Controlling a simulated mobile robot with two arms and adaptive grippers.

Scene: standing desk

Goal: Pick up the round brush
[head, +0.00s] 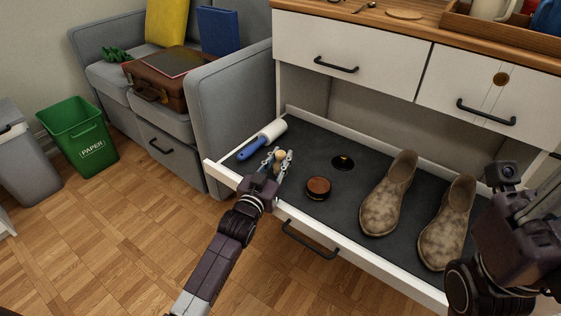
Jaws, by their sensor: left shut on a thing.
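The round brush (281,155) shows in the head view as a small, rounded, light wooden knob between my left fingertips. My left gripper (279,158) is shut on it above the left part of the open drawer. The fingers hide the lower part of the brush, so I cannot tell whether it touches the drawer floor. My right arm shows at the right edge, over the drawer's right end, but its fingertips are not in view.
The open drawer (300,206) also holds a blue-handled lint roller (262,139), a round brown item (318,188), a dark tin (343,163) and two mottled shoes (388,198). A grey sofa (230,108) stands close on the left. Open floor lies in front.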

